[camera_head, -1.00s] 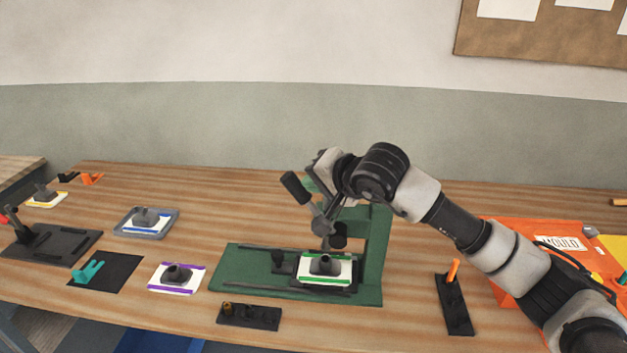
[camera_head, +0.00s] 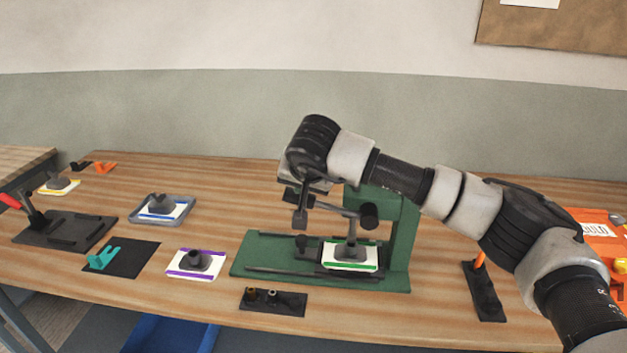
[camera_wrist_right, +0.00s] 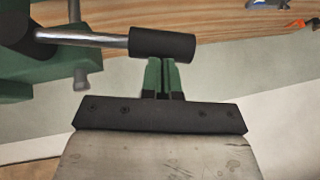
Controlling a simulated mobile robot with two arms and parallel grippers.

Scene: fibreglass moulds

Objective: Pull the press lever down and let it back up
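The green press (camera_head: 395,232) stands on the bench with its lever (camera_head: 328,208) out to the left, close to level. The lever's dark grip (camera_head: 300,218) is below my right gripper (camera_head: 303,195). In the right wrist view the black grip (camera_wrist_right: 163,45) on its metal rod lies across the fingertips of my right gripper (camera_wrist_right: 163,65). The fingers are close together and look shut, against the grip rather than around it. A white plate with green stripes (camera_head: 338,265) and a grey mould sits under the press. My left gripper is out of view.
A purple-striped plate (camera_head: 184,274), a dark block with small pegs (camera_head: 272,302) and a black holder with an orange stick (camera_head: 484,292) lie around the press. A grey tray (camera_head: 137,217) and a teal part (camera_head: 103,258) are further left. An orange mat (camera_head: 572,228) is at right.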

